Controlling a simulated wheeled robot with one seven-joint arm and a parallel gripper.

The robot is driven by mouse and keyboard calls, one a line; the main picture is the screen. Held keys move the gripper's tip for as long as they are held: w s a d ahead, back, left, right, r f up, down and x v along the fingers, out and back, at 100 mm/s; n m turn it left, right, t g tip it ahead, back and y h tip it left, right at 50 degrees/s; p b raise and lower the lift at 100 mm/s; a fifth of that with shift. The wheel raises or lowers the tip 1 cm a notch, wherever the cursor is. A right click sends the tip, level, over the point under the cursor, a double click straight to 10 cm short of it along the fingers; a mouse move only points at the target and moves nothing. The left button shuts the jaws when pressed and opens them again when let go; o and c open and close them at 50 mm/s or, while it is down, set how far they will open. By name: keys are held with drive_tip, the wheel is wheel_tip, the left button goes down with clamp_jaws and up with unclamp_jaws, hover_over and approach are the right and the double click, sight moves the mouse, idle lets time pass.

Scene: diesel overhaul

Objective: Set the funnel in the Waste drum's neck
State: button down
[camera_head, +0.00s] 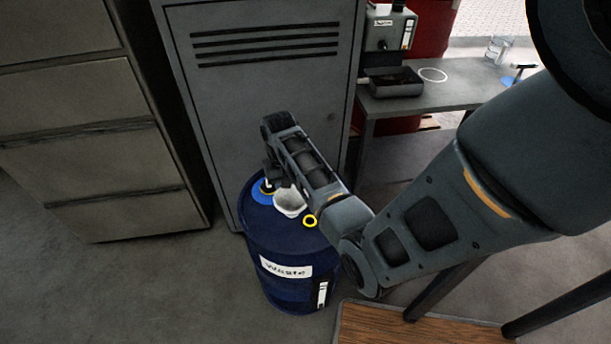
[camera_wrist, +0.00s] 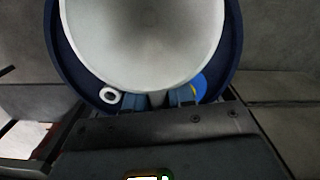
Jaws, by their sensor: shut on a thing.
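The white funnel (camera_head: 290,204) is at the top of the blue drum labelled "Waste" (camera_head: 262,240). In the wrist view the funnel's wide bowl (camera_wrist: 145,40) fills the upper middle and hides most of the drum top (camera_wrist: 233,50). My gripper (camera_head: 275,178) is shut on the funnel at its near edge; the fingers also show in the wrist view (camera_wrist: 158,98). The funnel's spout is hidden, so I cannot tell whether it is in a neck or above the lid.
A blue disc (camera_head: 262,191) lies on the drum top, left of the funnel. A grey locker (camera_head: 265,100) stands close behind the drum. Drawers (camera_head: 90,150) stand at left, a bench (camera_head: 440,97) at back right. A wooden surface (camera_head: 400,330) is at front right.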

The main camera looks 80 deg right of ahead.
drive_tip(key=s+d+m, duration=0.2)
drive_tip(key=s+d, duration=0.2)
drive_tip(key=s, duration=0.1)
drive_tip(key=f+b, duration=0.5)
drive_tip(key=shift+s+f+b, duration=0.2)
drive_tip(key=shift+f+b, duration=0.15)
drive_tip(key=shift+f, duration=0.6)
drive_tip(key=shift+a+r+p, duration=0.1)
drive_tip(key=shift+p, duration=0.55)
drive_tip(key=shift+f+b, duration=0.6)
drive_tip(key=shift+f, duration=0.45)
idle(0.7)
drive_tip(key=c, duration=0.9)
unclamp_jaws()
